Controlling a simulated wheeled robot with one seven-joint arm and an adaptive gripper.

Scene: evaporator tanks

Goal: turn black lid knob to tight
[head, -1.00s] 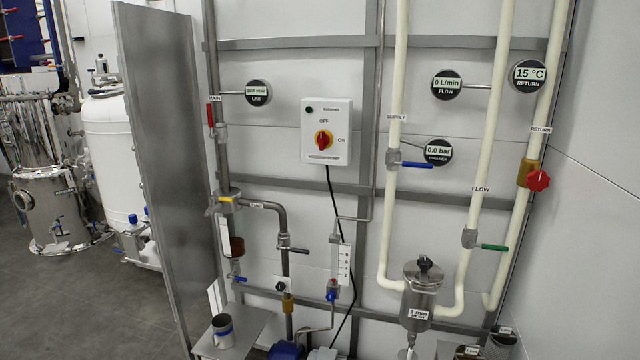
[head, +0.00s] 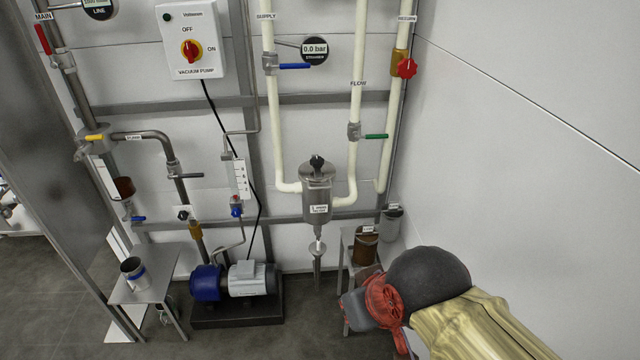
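The black lid knob (head: 317,163) sits on top of the steel strainer canister (head: 317,192) in the middle of the head view. The canister hangs upright between two cream pipes and carries a small white label. From this distance I cannot tell whether the knob is tight. Part of my arm shows at the lower right, to the right of and below the canister, apart from it. No gripper fingers can be made out.
A low stand with a brown pot (head: 366,246) is right of the canister's foot. A blue and grey pump (head: 249,278) and a small steel table with a cup (head: 133,269) stand at the left. A red-handled valve (head: 407,68) is above right. Dark floor lies in front.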

